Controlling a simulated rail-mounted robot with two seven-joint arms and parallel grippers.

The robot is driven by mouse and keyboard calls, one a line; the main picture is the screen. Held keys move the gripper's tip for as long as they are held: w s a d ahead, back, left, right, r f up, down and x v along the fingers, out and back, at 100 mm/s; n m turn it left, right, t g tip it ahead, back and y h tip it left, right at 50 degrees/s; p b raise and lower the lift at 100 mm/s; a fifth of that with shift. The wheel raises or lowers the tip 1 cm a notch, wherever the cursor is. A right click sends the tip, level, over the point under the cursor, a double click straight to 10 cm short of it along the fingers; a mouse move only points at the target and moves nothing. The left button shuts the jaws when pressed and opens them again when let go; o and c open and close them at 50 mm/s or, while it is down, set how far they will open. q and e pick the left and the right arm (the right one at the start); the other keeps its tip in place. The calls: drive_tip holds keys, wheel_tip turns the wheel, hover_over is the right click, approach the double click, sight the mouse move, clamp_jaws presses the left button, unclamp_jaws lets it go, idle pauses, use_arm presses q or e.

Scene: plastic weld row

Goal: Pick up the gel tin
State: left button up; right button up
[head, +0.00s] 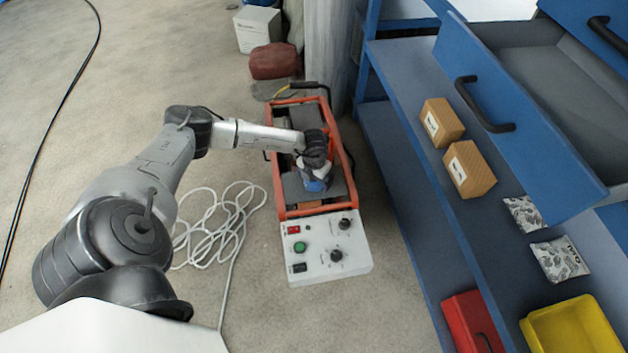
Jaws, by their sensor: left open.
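My left arm reaches in from the left, and its gripper (316,173) is over the orange-framed machine on the floor. The gripper points down and is open; its fingers are small and partly hidden by the wrist. A small blue and white object (317,185) shows right at the fingers, on the machine's grey top. It may be the gel tin, but it is mostly covered and I cannot tell whether the fingers touch it. My right gripper is out of view.
The machine (327,248) has a white control panel with knobs and a green button. A blue shelf unit (410,80) with an open drawer (530,110) stands on the right, holding cardboard boxes (468,168), packets (558,260), and red (470,320) and yellow bins (570,330). A white cable (215,222) lies coiled on the floor.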

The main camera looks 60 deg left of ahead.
use_arm(q)
drive_tip(key=shift+r, duration=0.1)
drive_tip(key=shift+c, duration=0.2)
drive_tip(key=c, duration=0.9)
drive_tip(key=shift+c, duration=0.4)
drive_tip(key=shift+r, duration=0.15)
